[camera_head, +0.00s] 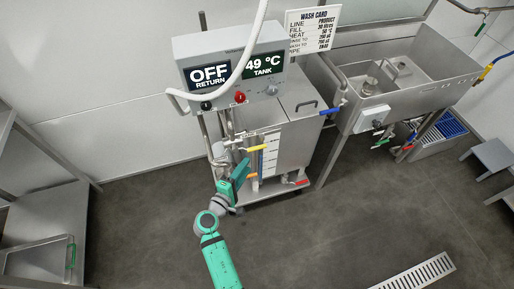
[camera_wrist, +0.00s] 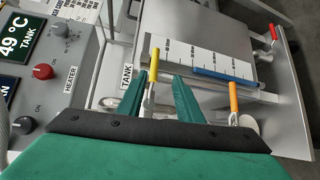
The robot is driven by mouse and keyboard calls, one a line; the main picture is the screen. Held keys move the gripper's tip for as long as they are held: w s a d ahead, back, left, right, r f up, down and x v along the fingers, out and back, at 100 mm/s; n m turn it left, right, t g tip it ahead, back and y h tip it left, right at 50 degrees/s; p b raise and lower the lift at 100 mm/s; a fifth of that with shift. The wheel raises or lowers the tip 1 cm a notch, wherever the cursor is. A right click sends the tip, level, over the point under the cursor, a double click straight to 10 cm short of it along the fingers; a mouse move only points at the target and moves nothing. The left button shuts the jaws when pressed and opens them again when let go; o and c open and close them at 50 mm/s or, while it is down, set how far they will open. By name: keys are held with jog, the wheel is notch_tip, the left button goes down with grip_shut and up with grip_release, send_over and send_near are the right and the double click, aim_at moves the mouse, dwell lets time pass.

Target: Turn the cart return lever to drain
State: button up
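The cart (camera_head: 290,150) is a steel tank unit under a control box. On its front are a yellow lever (camera_head: 258,148) and, below it, an orange lever (camera_head: 252,176). No readable label tells which is the return lever. My gripper (camera_head: 243,168) is at the cart's front, close to both levers. In the wrist view my gripper (camera_wrist: 158,76) is open. The yellow lever (camera_wrist: 154,65) shows between its green fingertips, with a gap on each side; contact cannot be told. The orange lever (camera_wrist: 233,97) is to the right of the fingers.
The control box (camera_head: 225,75) reads OFF RETURN and 49 °C TANK. A blue bar (camera_wrist: 225,77) lies along the scale by the levers. A red handle (camera_head: 296,182) is low on the cart. A sink (camera_head: 400,85) stands at right. The front floor is clear around a drain grate (camera_head: 418,274).

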aim_at(257, 147)
jog(key=x, duration=0.7)
jog(key=r+x, duration=0.1)
jog(key=x, duration=0.3)
jog(key=shift+w+a, duration=0.1)
jog(key=shift+w, duration=0.15)
jog(key=shift+c, duration=0.4)
grip_shut()
